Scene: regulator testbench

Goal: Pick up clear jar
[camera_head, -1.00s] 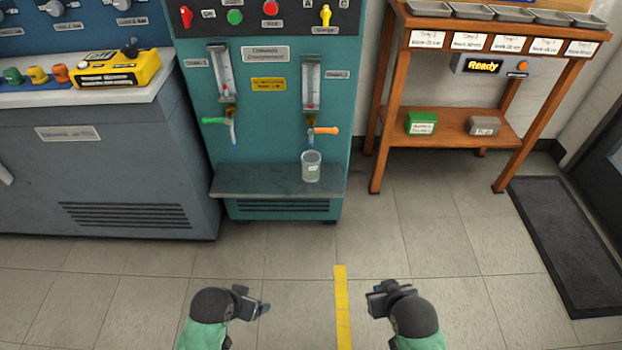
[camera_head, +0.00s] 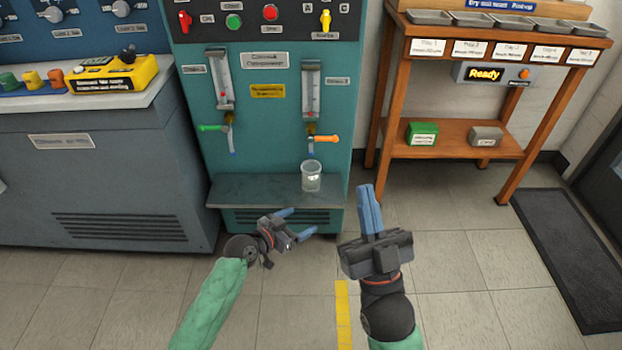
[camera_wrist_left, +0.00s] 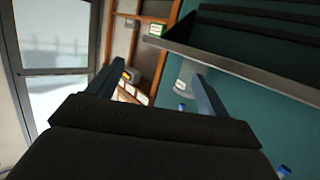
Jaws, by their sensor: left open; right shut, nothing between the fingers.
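The clear jar (camera_head: 311,176) stands upright on the grey shelf (camera_head: 245,189) of the teal dispenser, below the orange-handled tap (camera_head: 322,138). In the left wrist view a pale jar shape (camera_wrist_left: 186,72) shows between the fingers, close to the right finger, partly hidden. My left gripper (camera_head: 303,221) is open and empty, below and slightly left of the jar in the head view, its blue fingers pointing right. My right gripper (camera_head: 367,189) is shut and empty, its fingers pointing up the picture, to the right of the jar and apart from it.
The shelf's front edge (camera_wrist_left: 235,69) crosses the left wrist view near the right finger. A green-handled tap (camera_head: 213,128) hangs at the dispenser's left. A wooden rack (camera_head: 455,131) with trays stands right. The shelf left of the jar is bare.

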